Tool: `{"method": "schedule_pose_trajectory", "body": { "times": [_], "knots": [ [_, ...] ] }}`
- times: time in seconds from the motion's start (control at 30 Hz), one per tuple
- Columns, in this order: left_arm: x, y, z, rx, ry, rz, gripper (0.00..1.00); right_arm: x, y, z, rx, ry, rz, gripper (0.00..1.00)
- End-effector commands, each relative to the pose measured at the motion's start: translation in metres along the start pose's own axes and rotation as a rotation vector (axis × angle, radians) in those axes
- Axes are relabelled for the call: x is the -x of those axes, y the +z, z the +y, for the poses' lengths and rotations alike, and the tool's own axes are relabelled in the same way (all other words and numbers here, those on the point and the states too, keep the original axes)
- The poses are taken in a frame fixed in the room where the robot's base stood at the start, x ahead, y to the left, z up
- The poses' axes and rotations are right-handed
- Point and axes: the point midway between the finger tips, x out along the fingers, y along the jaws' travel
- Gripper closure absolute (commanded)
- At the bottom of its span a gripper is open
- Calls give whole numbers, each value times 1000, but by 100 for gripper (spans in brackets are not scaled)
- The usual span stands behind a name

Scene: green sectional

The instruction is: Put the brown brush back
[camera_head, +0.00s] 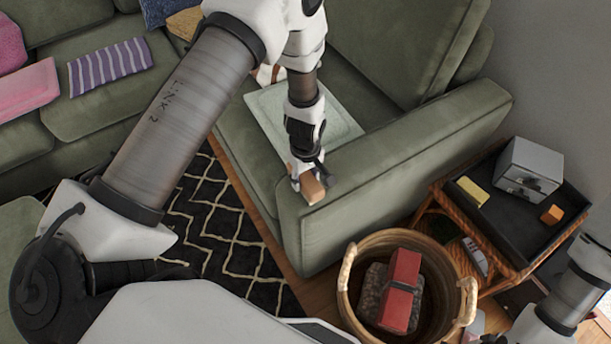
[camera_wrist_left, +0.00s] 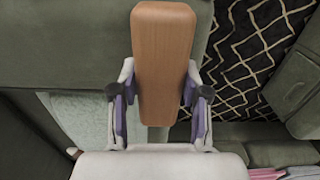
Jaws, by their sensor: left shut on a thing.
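My left gripper (camera_head: 306,168) is shut on the brown brush (camera_head: 313,188), a block with a wood-like brown face. It holds the brush by the front of the green sofa's arm (camera_head: 405,155). In the left wrist view the brush (camera_wrist_left: 163,62) sticks out between the two fingers of the gripper (camera_wrist_left: 157,98). Whether the brush touches the sofa cannot be told. Bristles are not visible. My right arm shows at the lower right edge in the head view; its fingers are not clearly visible.
A wicker basket (camera_head: 352,305) holds a red item (camera_head: 401,285). A side table with a dark tray (camera_head: 510,225) carries a grey box (camera_head: 530,170), a yellow block (camera_head: 473,192) and an orange block (camera_head: 551,214). A pale green folded cloth (camera_head: 335,118) lies on the sofa seat.

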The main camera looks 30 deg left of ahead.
Motion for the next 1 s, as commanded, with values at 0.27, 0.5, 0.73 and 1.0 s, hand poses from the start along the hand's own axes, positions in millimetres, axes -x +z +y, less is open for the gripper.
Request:
{"method": "schedule_pose_trajectory", "body": {
  "times": [0.27,0.5,0.73,1.0],
  "knots": [
    [0,0,0,0,0,0,29,0,0,0,0,0,0,0],
    [11,0,1,0,3,2,29,1,0,0,0,0,0,0],
    [65,-1,1,0,5,3,29,0,0,0,0,0,0,0],
    [118,0,0,-1,2,2,29,0,0,0,0,0,0,0]
  ]
}}
